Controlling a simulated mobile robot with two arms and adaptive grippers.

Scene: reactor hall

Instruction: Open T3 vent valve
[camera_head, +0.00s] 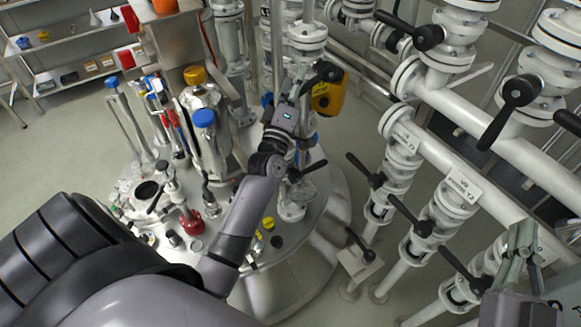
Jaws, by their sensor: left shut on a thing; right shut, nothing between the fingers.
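My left gripper (301,80) reaches over the round vessel top from below and is shut on the black valve handle (325,72). This handle sits beside a white vertical flanged pipe (307,36), just above a yellow box (329,95). The fingers partly hide the grip, and I cannot read a label naming this valve as T3 vent. My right gripper (520,245) is at the lower right, shut and empty, in front of the white pipes.
Several black lever handles stick out from the white pipework at right, including one near the top (424,37) and one at right (520,90). The reactor lid (300,245) carries many fittings. A shelf (75,48) stands at upper left. Open floor (60,150) shows at left.

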